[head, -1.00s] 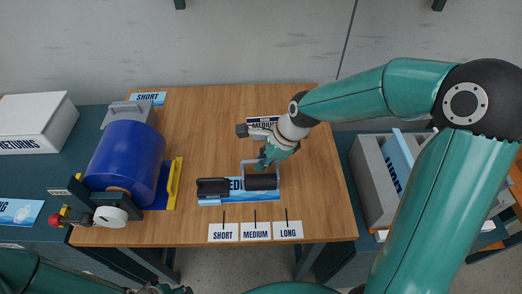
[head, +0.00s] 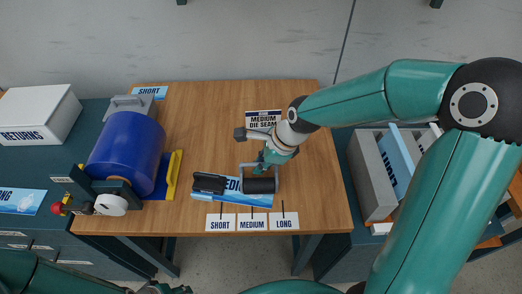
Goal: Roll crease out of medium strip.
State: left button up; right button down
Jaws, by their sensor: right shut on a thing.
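The medium strip (head: 232,194) is a blue and white printed strip lying on the wooden bench, slightly tilted with its right end nearer the front edge. A black block (head: 209,183) rests on its left part. A black roller (head: 261,186) in a grey frame lies across its right part and hides some of the lettering. My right gripper (head: 264,164) is shut on the roller's frame above the strip. The crease cannot be made out. My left gripper (head: 168,289) only just shows at the bottom edge, and its jaws cannot be read.
SHORT, MEDIUM and LONG cards (head: 252,222) lie along the front edge. A MEDIUM DIE SEAM card (head: 264,118) is behind my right wrist. A blue drum machine (head: 126,154) stands left, a grey bin (head: 370,180) right. The bench's back middle is clear.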

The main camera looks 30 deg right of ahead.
jog(key=shift+s+a, duration=0.25)
jog(key=shift+s, duration=0.1)
notch_tip(320, 180, up, 8)
jog(key=p, duration=0.6)
jog(key=shift+p, duration=0.3)
jog(key=shift+w, duration=0.1)
